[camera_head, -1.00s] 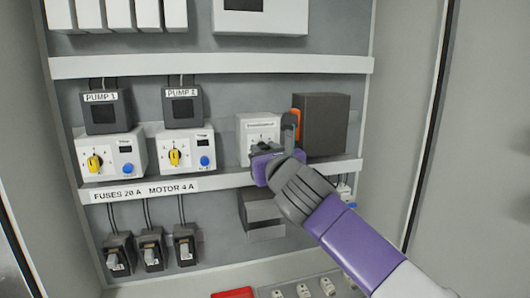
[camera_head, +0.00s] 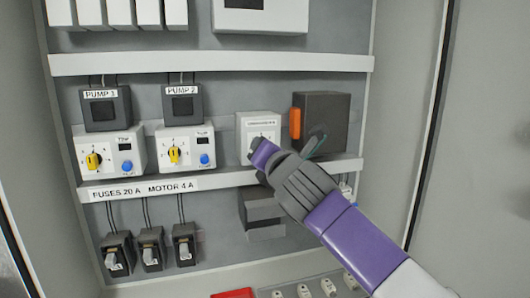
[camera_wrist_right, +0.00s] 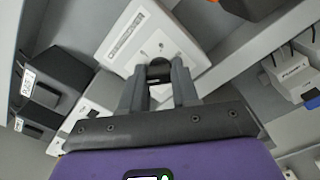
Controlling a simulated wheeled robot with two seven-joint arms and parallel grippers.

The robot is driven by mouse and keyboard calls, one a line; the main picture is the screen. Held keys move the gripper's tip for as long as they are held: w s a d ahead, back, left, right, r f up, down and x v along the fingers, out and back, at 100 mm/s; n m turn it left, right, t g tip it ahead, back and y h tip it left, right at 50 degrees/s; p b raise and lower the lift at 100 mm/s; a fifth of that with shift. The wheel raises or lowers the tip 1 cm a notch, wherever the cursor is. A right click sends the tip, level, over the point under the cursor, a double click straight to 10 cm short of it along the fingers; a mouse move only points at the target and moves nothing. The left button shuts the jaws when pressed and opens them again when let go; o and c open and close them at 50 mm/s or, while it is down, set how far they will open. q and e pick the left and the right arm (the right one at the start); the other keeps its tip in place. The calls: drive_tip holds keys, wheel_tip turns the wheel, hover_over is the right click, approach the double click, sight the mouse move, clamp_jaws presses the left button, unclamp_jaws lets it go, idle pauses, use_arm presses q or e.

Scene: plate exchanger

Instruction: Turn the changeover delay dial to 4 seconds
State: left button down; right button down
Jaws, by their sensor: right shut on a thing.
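The white changeover delay module (camera_head: 257,124) sits on the middle rail, with a small label along its top. Its face also shows in the right wrist view (camera_wrist_right: 152,38), with dial marks too small to read. My right gripper (camera_wrist_right: 159,82) has its two fingers shut on the dark dial (camera_wrist_right: 160,70) on that face. In the head view the right gripper (camera_head: 262,156) covers the lower part of the module and hides the dial, so its setting cannot be read. My left gripper is not in view.
A dark box (camera_head: 325,118) with an orange part (camera_head: 295,123) stands just right of the module. Fuse holders (camera_head: 152,249) sit below. A cabinet wall is at the right.

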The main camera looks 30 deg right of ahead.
drive_tip(key=shift+m, duration=0.4)
drive_tip(key=c, duration=0.8)
unclamp_jaws()
drive_tip(key=shift+s, duration=0.15)
drive_tip(key=shift+c, duration=0.2)
drive_tip(key=b+v, duration=0.1)
drive_tip(key=v, duration=0.6)
drive_tip(key=shift+s+b, duration=0.25)
drive_tip(key=shift+b, duration=0.1)
